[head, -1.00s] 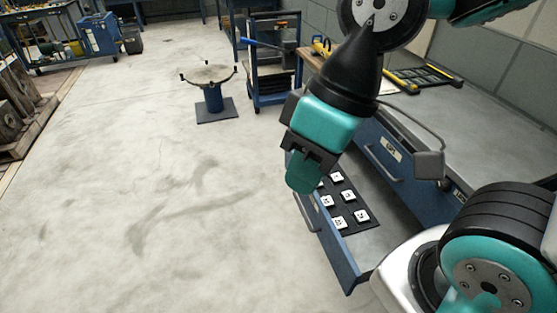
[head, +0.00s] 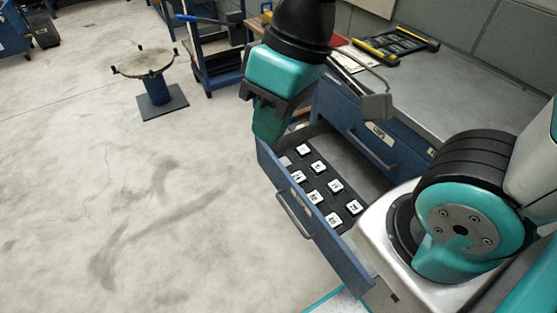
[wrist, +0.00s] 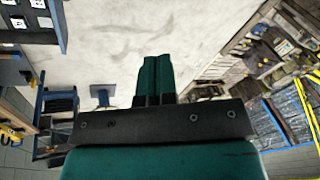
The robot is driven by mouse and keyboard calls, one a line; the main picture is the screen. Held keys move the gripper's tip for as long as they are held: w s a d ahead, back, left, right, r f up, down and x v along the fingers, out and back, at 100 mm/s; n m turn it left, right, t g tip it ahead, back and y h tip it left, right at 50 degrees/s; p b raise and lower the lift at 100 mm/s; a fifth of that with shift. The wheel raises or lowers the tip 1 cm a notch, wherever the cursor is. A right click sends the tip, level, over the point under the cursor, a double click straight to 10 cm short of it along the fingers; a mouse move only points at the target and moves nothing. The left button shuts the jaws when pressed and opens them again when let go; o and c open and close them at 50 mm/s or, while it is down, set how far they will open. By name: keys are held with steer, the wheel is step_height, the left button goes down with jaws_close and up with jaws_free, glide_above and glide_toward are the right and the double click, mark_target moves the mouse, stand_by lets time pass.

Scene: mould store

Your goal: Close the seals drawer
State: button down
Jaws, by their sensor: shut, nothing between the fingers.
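The open drawer (head: 322,238) is blue, pulled out from the grey-topped bench, with a bar handle (head: 295,214) on its front. It holds a dark insert with several white labelled squares (head: 313,197). I cannot read a label on this drawer's front. My gripper (head: 268,132) is shut and empty, pointing down near the drawer's far front corner; whether it touches cannot be told. In the wrist view my gripper's fingers (wrist: 153,80) are together, and part of the drawer with white squares (wrist: 22,25) shows at the upper left.
Another blue drawer (head: 368,140) with a label and handle is shut in the bench (head: 430,100). A round-topped stand (head: 155,85) and a blue cart (head: 212,65) stand behind at the left. The concrete floor (head: 130,200) left of the drawer is clear.

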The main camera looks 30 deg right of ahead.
steer(key=w+d+f+m+t+h+b, duration=0.1)
steer(key=w+f+m+h+b, duration=0.1)
steer(key=w+f+b, duration=0.75)
steer(key=w+d+f+m+t+h+b, duration=0.15)
steer(key=w+f+b, duration=0.4)
steer(key=f, duration=0.65)
steer(key=m+t+h+b, duration=0.2)
steer(key=m+h+b, duration=0.3)
steer(key=b, duration=0.9)
glide_toward(271, 162)
step_height(271, 162, down, 5)
steer(key=w+a+h, duration=0.1)
steer(key=w+a, duration=0.1)
steer(key=a, duration=0.1)
steer(key=shift+n, duration=0.55)
steer(key=shift+w+d+r, duration=0.1)
steer(key=shift+d, duration=2.2)
steer(key=shift+d, duration=0.1)
